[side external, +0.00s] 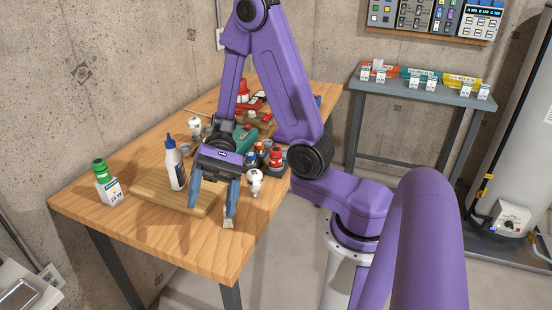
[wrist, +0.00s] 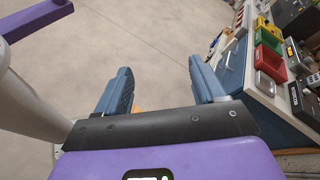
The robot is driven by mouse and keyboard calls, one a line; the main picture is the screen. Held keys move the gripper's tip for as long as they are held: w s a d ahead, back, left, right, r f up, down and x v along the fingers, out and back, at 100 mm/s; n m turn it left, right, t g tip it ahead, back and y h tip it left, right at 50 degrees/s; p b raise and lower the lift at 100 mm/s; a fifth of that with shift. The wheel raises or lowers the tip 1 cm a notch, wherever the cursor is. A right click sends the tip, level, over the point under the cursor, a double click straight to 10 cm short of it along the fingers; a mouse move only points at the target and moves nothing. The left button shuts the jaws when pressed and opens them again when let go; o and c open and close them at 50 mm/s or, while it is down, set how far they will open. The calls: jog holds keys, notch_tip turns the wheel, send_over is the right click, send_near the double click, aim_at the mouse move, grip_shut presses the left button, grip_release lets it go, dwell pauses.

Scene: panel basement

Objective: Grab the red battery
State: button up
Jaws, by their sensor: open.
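A small red upright object (side external: 275,155), which looks like the red battery, stands in a dark holder (side external: 272,167) on the wooden table, right of my gripper. Other small coloured cylinders stand close beside it. My gripper (side external: 211,208) is open and empty, its fingers apart over the front of the table, near a wooden board (side external: 150,194). In the wrist view, my gripper (wrist: 161,88) also shows wide open with nothing between the fingers. The red battery is not seen in the wrist view.
A green-capped bottle (side external: 105,182) is at the left. A white bulb (side external: 255,182) stands near the holder, and a green object (side external: 243,138) lies behind. The table's front (side external: 190,250) is mostly clear.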

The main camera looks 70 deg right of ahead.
aim_at(279, 152)
jog(key=w+d+m+t+h, duration=0.4)
jog(key=w+d+m+t, duration=1.05)
jog(key=m+t, duration=0.65)
jog(key=s+d+f+m+h, duration=0.3)
jog(key=s+d+m+h, duration=0.2)
jog(key=d+h, duration=0.1)
jog(key=s+d+f+m+g+h, duration=0.1)
jog(key=s+d+f+m+h, duration=0.2)
jog(key=s+d+m+h, duration=0.1)
jog(key=s+d+f+m+g+h, duration=0.1)
jog(key=s+d+f+m+h, duration=0.2)
jog(key=h, duration=0.7)
jog(key=shift+s+d+f+m, duration=0.1)
jog(key=shift+s+d+m, duration=0.55)
jog(key=shift+s+d, duration=0.6)
jog(key=shift+s+d+f+m, duration=0.1)
jog(key=shift+s+d+m, duration=0.55)
jog(key=shift+s+d, duration=0.55)
jog(key=shift+s+a+f+m+g+h, duration=0.2)
jog(key=shift+s+f+m+g+h, duration=0.1)
jog(key=shift+s+h, duration=0.1)
jog(key=shift+d, duration=0.1)
jog(key=shift+x, duration=3.65)
